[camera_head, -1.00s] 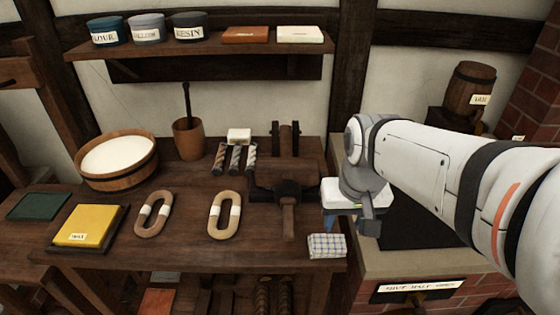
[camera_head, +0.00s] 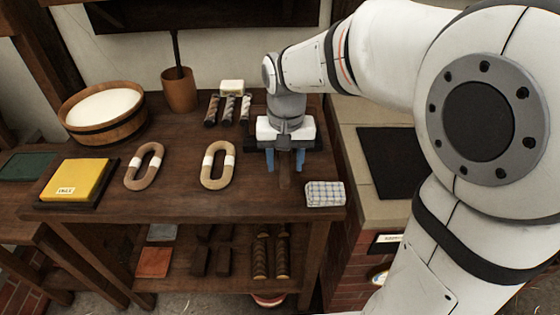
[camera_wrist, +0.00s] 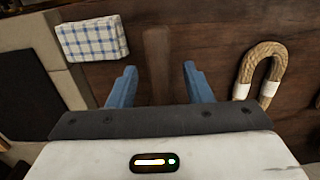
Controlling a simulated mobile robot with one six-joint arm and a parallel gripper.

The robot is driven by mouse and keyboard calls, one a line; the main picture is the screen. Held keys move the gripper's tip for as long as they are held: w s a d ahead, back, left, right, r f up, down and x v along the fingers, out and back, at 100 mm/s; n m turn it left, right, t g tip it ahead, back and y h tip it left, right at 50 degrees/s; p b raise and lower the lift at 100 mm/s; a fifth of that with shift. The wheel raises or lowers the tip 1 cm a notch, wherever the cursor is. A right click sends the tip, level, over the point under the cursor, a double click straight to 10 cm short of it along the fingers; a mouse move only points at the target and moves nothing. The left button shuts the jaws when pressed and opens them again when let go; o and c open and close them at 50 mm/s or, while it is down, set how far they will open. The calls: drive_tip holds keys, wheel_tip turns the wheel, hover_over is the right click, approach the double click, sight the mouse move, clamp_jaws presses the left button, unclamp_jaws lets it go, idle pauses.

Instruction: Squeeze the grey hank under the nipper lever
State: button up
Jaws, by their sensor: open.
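My gripper (camera_head: 286,166) is open, pointing down at the right part of the bench, with its blue fingers apart. A brown wooden lever arm (camera_head: 285,182) of the nipper shows below and between the fingers. In the wrist view the lever arm (camera_wrist: 157,62) runs between the open fingertips (camera_wrist: 159,68); I cannot tell if they touch it. My gripper hides most of the nipper. Two oval rope hanks with white bands lie left of it, a tan hank (camera_head: 217,166) and a browner hank (camera_head: 144,167). No clearly grey hank shows.
A checked cloth (camera_head: 324,194) lies right of the lever at the bench's front edge. Three twisted rope pieces (camera_head: 229,111) and a white block (camera_head: 232,87) lie behind.

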drive_tip(key=shift+f, duration=0.35)
clamp_jaws()
idle(0.3)
